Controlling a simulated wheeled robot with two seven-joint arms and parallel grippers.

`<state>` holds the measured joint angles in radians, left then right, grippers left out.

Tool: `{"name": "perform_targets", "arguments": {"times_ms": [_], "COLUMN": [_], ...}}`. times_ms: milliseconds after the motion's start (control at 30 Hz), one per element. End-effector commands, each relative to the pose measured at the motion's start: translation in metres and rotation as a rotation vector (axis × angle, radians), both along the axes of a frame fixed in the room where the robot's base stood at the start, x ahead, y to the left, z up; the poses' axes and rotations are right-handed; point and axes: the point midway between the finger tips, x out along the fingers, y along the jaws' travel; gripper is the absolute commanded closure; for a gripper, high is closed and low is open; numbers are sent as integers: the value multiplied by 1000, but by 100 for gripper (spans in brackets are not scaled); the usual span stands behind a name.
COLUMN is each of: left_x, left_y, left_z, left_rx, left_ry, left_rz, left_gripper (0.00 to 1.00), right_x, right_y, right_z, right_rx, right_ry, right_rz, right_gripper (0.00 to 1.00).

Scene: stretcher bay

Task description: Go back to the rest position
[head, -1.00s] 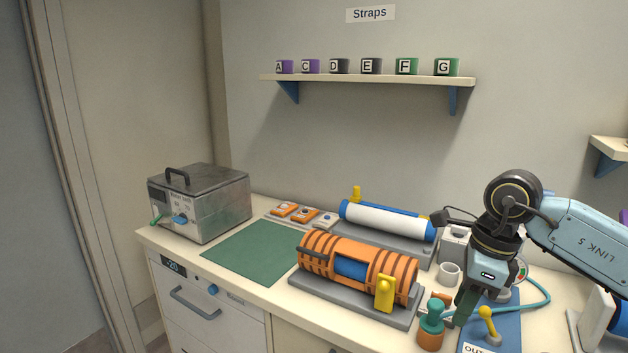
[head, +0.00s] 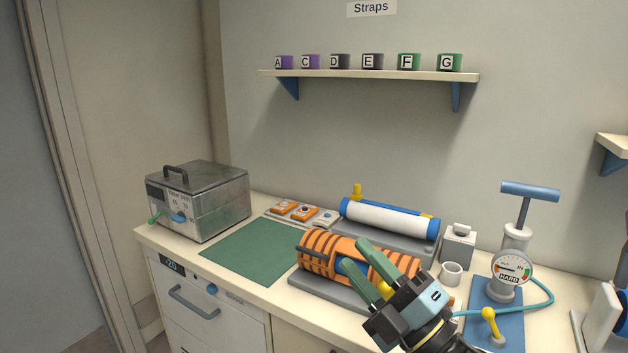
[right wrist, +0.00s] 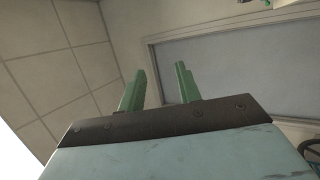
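My right gripper (head: 362,272) is in the lower middle of the head view, in front of the orange ribbed cylinder (head: 318,252) on its grey base. Its two green fingers are apart with nothing seen between them, and they point up and to the left. In the right wrist view the gripper (right wrist: 158,88) also shows its fingers apart and empty, against the ceiling and a large framed panel. The gripper hides part of the cylinder and most of the yellow part at its front. My left gripper is in neither view.
On the counter stand a metal water bath (head: 200,200), a green mat (head: 250,250), a white roll with blue ends (head: 385,217), a white mug (head: 451,273) and a pump with a gauge (head: 512,266). A shelf (head: 370,75) of lettered straps hangs above.

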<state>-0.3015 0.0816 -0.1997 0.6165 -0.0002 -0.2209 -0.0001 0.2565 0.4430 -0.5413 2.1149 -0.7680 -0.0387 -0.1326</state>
Motion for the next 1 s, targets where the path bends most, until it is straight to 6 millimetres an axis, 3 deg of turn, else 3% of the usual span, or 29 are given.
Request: {"name": "perform_targets", "arguments": {"times_ms": [133, 267, 400, 500, 700, 900, 1000], "left_x": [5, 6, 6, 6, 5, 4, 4], "left_y": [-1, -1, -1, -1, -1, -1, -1], "left_z": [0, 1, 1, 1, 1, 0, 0], "left_rx": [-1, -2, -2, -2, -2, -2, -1], "left_ry": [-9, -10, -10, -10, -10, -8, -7], "left_rz": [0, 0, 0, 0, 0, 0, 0], "left_gripper": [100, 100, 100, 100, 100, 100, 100], "right_x": [9, -5, -51, -94, -174, -250, -237], "right_y": [-53, -97, -130, -143, -151, -150, -149], "right_z": [-52, -120, -199, -243, -294, -318, -345], "right_rx": [268, 458, 614, 683, 750, 771, 761], "right_ry": [370, 715, 1094, 1330, 1682, 1967, 1962], "right_rz": [-215, -404, -600, -716, -881, -1010, -1010], "right_gripper": [66, 66, 66, 66, 66, 66, 66]}}
